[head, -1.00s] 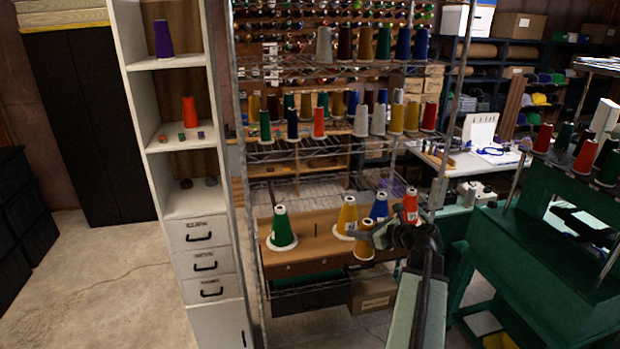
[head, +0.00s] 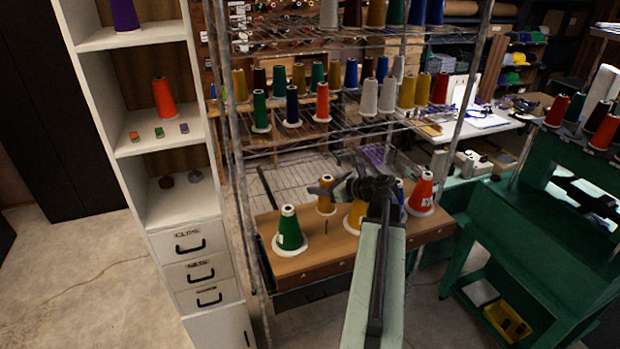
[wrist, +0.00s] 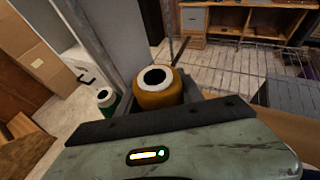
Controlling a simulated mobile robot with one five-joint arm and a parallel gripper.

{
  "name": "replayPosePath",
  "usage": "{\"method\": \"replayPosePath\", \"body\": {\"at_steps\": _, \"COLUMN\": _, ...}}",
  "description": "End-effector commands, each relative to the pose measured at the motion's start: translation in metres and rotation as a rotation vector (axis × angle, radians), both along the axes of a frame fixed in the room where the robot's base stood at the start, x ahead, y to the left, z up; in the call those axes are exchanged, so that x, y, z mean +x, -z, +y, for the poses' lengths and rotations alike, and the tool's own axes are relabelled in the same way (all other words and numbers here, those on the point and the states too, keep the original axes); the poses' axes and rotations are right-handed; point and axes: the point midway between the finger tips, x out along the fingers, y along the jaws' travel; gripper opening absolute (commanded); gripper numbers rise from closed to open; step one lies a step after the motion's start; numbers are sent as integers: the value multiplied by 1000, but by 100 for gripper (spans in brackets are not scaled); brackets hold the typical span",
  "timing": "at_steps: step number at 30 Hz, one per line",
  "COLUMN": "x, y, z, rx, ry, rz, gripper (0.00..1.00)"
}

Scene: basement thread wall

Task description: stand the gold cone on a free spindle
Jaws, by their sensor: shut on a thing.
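My gripper (head: 338,188) is shut on the gold cone (head: 326,204), which is upright above the wooden spindle board (head: 322,257). A thin dark spindle (head: 327,228) shows just below the cone's base; I cannot tell whether its tip is inside the cone. In the wrist view the gold cone (wrist: 160,96) shows its pale top ring and dark hole between the jaws. A green cone (head: 289,231) stands on the board to the left. Another gold cone (head: 354,217), partly hidden by my arm, a mostly hidden blue cone and a red cone (head: 421,194) stand to the right.
A wire shelf (head: 340,128) with several cones is above and behind the board. A rack post (head: 234,160) rises left of the green cone. A white cabinet (head: 192,241) stands at left and a green machine stand (head: 505,215) at right.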

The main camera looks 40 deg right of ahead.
Motion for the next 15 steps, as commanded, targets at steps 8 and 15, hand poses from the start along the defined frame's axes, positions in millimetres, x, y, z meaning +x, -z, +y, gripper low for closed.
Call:
{"method": "replayPosePath", "body": {"at_steps": 8, "x": -3, "y": 5, "z": -2, "rx": 0, "ry": 5, "rz": 0, "gripper": 0}}
{"method": "replayPosePath", "body": {"at_steps": 15, "x": -3, "y": 28, "z": -3, "rx": 0, "ry": 7, "rz": 0, "gripper": 0}}
